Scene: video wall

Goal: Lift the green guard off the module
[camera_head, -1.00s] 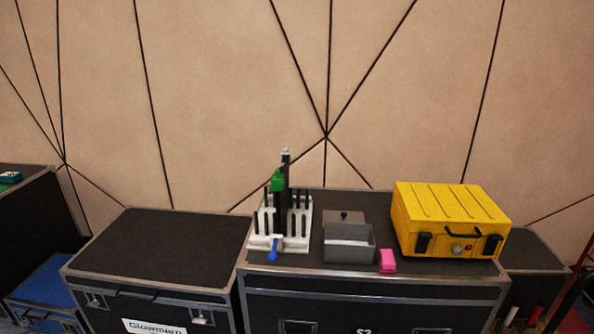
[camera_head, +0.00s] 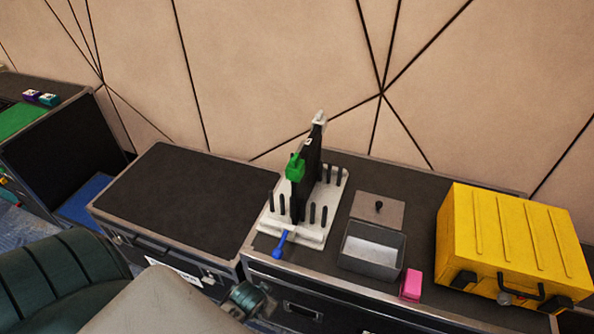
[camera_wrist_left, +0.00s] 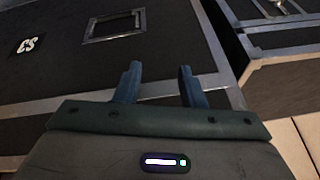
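The green guard (camera_head: 295,168) sits partway up the narrow edge of the black module (camera_head: 309,165). The module stands upright in a pale slotted rack (camera_head: 312,232), and its top end is pale. A blue lever (camera_head: 280,245) sticks out from the rack's front. In the left wrist view my left gripper (camera_wrist_left: 160,82) has its two fingers apart with nothing between them. It faces the side of a dark case, away from the guard. Parts of my arm show at the lower left of the head view. My right gripper is in neither view.
The rack stands on a black flight case (camera_head: 330,285). Right of it are an open grey box (camera_head: 372,250), a pink block (camera_head: 411,285) and a yellow case (camera_head: 515,240). The black case top (camera_head: 175,200) to the left is bare.

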